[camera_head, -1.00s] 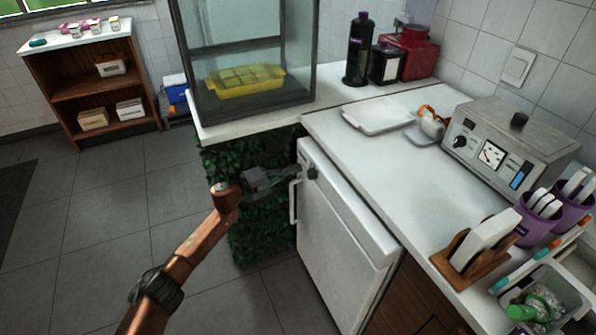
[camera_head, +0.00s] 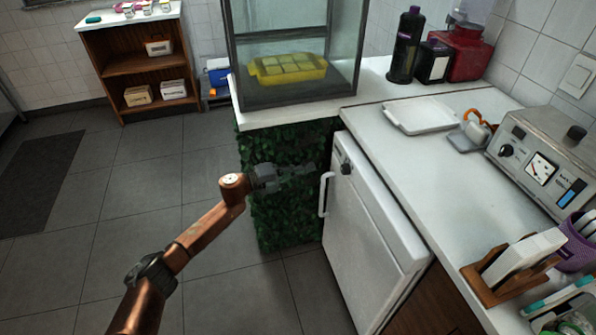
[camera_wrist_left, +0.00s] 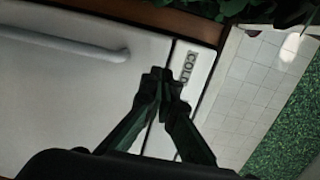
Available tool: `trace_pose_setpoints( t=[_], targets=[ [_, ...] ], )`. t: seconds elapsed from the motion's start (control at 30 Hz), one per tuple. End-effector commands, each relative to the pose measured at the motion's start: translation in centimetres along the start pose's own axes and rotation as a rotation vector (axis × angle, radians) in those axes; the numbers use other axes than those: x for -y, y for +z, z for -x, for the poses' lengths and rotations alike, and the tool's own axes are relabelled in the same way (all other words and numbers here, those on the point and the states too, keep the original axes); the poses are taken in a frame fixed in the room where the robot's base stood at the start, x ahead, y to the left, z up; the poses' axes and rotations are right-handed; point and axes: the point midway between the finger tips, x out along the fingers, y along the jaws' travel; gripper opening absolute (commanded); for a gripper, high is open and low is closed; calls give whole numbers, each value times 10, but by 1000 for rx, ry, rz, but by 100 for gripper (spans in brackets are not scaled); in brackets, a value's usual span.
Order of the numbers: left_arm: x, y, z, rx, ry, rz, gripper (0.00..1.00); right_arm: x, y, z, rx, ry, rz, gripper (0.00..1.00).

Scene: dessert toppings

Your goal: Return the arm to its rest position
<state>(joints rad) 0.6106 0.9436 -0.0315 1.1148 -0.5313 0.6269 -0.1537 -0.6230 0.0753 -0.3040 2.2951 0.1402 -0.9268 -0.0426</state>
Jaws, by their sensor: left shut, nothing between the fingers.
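My left arm (camera_head: 205,237) reaches in from the lower left of the head view. Its left gripper (camera_head: 312,169) is shut and empty, in front of the green leafy panel and to the left of the white fridge (camera_head: 362,240). The fridge door is shut and its handle (camera_head: 325,195) stands apart from the fingers in the head view. In the left wrist view the fingertips (camera_wrist_left: 160,75) meet in front of the fridge front, near a label reading COLD (camera_wrist_left: 190,68); the handle (camera_wrist_left: 70,42) lies at upper left. My right gripper is not in view.
The white counter (camera_head: 415,160) holds a white tray (camera_head: 418,116), a grey device (camera_head: 545,160) and dark bottles (camera_head: 405,45). A glass case (camera_head: 290,95) holds a yellow tray (camera_head: 288,69). A wooden shelf (camera_head: 138,64) stands at the back left.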

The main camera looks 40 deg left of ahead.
Motion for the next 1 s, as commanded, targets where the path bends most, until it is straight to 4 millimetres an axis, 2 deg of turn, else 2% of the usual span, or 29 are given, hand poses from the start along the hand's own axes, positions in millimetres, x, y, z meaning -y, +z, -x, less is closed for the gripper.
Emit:
trace_pose_setpoints(
  t=[0.1, 0.23, 0.57, 0.67, 0.77, 0.87, 1.0],
  targets=[
    [-1, -1, 20, -2, 2, 0, 0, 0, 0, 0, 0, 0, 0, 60],
    [-1, -1, 33, -4, 1, 1, 0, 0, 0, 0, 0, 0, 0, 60],
    [0, -2, 38, -7, 0, 0, 0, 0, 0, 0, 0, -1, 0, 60],
    [-9, -4, 39, 6, 5, 16, 0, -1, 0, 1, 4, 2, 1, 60],
    [-38, -13, 43, 59, 17, 78, 0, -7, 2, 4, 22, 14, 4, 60],
    [-89, -27, 57, 170, 45, 196, 0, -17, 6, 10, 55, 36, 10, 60],
    [-173, -56, 101, 386, 116, 411, 0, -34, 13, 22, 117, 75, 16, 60]
  ],
)
